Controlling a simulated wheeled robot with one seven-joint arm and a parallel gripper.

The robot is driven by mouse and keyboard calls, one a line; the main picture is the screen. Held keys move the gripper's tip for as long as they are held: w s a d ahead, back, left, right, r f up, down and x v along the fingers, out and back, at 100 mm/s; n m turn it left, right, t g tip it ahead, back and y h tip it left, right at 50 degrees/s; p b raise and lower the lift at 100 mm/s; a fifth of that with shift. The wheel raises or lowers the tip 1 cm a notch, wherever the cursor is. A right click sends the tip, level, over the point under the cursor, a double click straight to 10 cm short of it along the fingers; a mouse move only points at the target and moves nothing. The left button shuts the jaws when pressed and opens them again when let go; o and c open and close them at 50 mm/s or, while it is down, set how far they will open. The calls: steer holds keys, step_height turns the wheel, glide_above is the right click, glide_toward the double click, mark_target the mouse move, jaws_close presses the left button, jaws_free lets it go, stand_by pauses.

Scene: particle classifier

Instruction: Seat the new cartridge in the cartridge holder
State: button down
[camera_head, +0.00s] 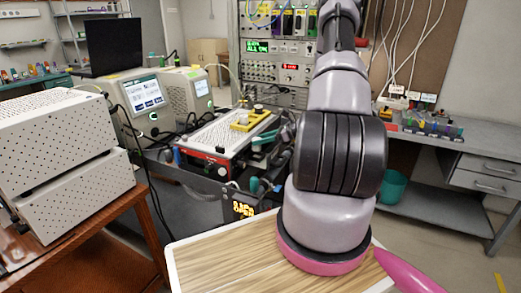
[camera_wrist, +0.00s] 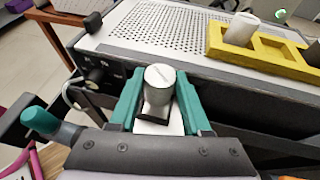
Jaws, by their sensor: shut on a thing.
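My gripper (camera_wrist: 158,88) shows in the wrist view with its two teal fingers shut on a pale grey cylinder, the cartridge (camera_wrist: 159,77). The cartridge looks upright, with a slot-like mark on its top, and a dark piece shows at its lower end. My gripper is in front of the instrument's near edge, apart from the yellow tray. In the head view my arm hides most of the gripper. I cannot tell for certain which part is the cartridge holder.
A yellow tray (camera_wrist: 218,47) with compartments lies on a perforated white instrument top (camera_wrist: 150,27); a white cylinder (camera_wrist: 241,28) stands in its left compartment. The tray also shows in the head view (camera_head: 240,126). White perforated boxes (camera_head: 62,125) stand at left. Cables crowd the bench.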

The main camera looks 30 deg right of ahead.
steer(key=shift+f, duration=1.95)
steer(key=shift+f, duration=0.3)
